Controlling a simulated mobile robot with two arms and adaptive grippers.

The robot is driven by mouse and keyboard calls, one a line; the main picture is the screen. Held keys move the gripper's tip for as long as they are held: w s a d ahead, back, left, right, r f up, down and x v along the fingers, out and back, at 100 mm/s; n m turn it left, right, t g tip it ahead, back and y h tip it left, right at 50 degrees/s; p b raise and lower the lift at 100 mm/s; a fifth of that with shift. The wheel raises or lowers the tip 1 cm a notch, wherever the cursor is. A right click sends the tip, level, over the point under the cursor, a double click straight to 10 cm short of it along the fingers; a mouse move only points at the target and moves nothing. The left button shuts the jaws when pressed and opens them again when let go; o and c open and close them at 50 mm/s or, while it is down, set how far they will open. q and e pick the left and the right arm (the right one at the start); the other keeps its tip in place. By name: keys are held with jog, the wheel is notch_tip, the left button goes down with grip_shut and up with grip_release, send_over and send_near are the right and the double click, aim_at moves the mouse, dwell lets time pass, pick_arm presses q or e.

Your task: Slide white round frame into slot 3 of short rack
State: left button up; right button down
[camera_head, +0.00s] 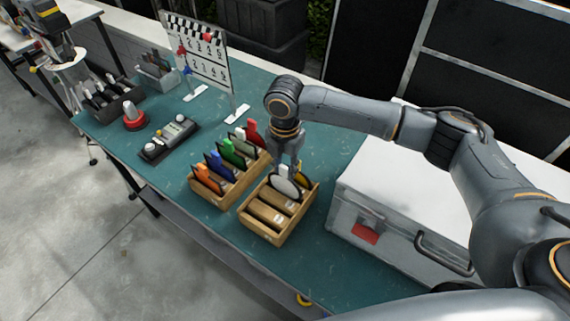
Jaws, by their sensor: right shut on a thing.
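The white round frame (284,188) is at the back part of the short wooden rack (262,232). My right gripper (287,172) is above that rack, pointing down, and is shut on the white frame. A yellow-handled piece (301,170) stands just behind it, mostly hidden. The front slots of the short rack look empty. I cannot tell whether the white frame is inside a slot or just above it, nor read the slot labels. My left gripper does not show.
A longer wooden rack (214,204) with several coloured frames stands close on the left. A large silver case (385,226) sits close on the right, below my right arm. A numbered board (196,52), a red button (133,118) and a control box (168,140) stand farther left.

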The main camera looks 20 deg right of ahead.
jog(key=shift+f+b, duration=0.4)
jog(key=shift+f, duration=0.8)
jog(key=c, duration=1)
grip_release()
notch_tip(320, 180, up, 12)
